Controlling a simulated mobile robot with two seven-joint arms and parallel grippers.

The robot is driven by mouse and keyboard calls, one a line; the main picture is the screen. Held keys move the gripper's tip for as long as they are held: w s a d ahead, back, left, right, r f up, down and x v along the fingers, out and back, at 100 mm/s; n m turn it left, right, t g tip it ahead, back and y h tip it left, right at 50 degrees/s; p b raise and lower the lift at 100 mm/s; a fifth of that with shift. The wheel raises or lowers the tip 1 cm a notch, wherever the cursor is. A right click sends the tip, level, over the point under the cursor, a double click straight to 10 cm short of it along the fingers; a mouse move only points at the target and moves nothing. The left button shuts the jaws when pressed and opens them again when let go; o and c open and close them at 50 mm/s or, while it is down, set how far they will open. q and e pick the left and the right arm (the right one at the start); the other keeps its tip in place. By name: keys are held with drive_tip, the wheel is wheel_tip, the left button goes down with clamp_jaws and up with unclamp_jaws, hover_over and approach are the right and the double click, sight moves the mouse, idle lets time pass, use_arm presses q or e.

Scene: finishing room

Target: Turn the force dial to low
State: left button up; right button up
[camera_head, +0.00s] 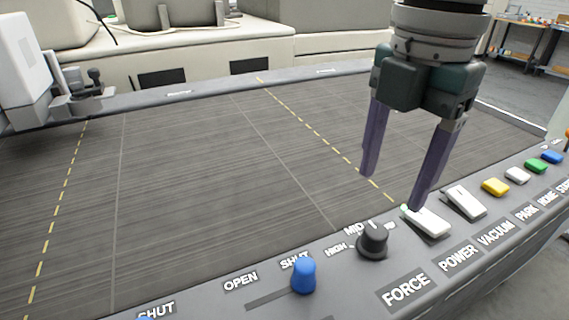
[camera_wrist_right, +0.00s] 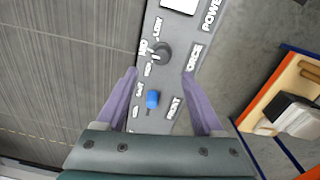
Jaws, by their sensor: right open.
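The force dial (camera_head: 373,241) is a dark round knob on the grey control panel, above the FORCE label (camera_head: 406,289). HIGH is printed at its left, MID behind it, and a small LOW label at its right. Its pointer is too small to read surely. In the wrist view the dial (camera_wrist_right: 161,53) is just beyond the fingertips, between their lines. My right gripper (camera_head: 391,191) is open and empty, pointing down above the panel edge, apart from the dial. It also shows in the wrist view (camera_wrist_right: 160,73). My left gripper is out of view.
A blue slider knob (camera_head: 304,275) stands left of the dial, by OPEN and SHUT labels. White rocker switches (camera_head: 427,221) and coloured buttons (camera_head: 495,187) lie to the right. The dark cutting bed (camera_head: 200,190) behind is clear. A white machine head (camera_head: 25,70) stands at left.

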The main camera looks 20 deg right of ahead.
sight(377, 230)
wheel_tip(377, 230, down, 9)
drive_tip(key=shift+s+r+b, duration=0.1)
drive_tip(key=shift+r+b, duration=0.05)
drive_tip(key=shift+b, duration=0.3)
clamp_jaws()
idle(0.3)
